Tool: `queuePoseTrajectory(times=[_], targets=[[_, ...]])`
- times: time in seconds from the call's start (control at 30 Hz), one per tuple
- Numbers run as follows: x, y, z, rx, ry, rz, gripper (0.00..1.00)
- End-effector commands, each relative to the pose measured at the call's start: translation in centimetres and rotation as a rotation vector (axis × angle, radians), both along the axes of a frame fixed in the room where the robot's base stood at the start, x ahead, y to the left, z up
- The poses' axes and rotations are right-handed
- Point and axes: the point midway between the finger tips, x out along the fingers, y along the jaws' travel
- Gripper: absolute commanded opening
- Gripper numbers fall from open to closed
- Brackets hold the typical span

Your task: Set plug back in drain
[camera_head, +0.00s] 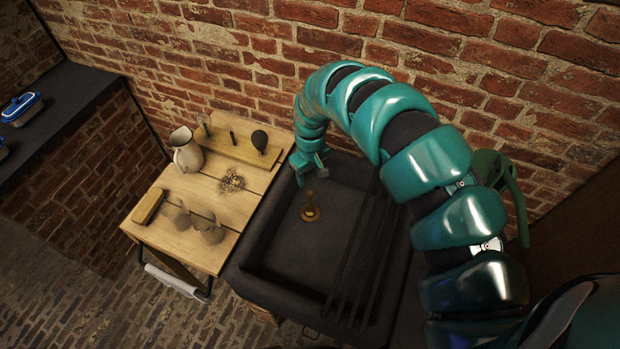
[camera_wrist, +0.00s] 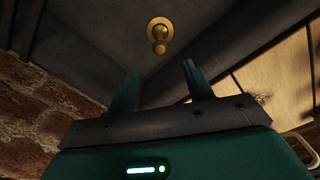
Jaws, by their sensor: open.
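The plug (camera_head: 310,211) is a brass-coloured piece with an upright knob and a round base, standing on the floor of the dark stone sink (camera_head: 275,257). In the wrist view the plug (camera_wrist: 158,33) lies beyond the fingertips, roughly centred between them. I cannot tell whether its base is a drain ring or part of the plug, so the drain cannot be made out separately. My gripper (camera_head: 311,174) hangs over the back of the sink, behind and above the plug, apart from it. In the wrist view its two teal fingers (camera_wrist: 160,70) are spread with nothing between them.
A wooden table (camera_head: 163,213) left of the sink holds a white jug (camera_head: 186,150), a wooden block (camera_head: 149,206) and several small items. A brick wall (camera_head: 250,50) stands close behind. The basin around the plug is clear.

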Motion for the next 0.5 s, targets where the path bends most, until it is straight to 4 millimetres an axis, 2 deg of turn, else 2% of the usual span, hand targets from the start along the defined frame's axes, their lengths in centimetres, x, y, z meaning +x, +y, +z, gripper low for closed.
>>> queuePoseTrajectory(times=[0.33, 0.4, 0.5], targets=[[-0.1, -0.2, 2.4, -0.004, 0.002, 0.001, 0.51], [-0.2, 0.0, 3.6, -0.002, 0.004, 0.002, 0.51], [-0.1, 0.0, 4.4, -0.001, 0.003, 0.0, 0.51]])
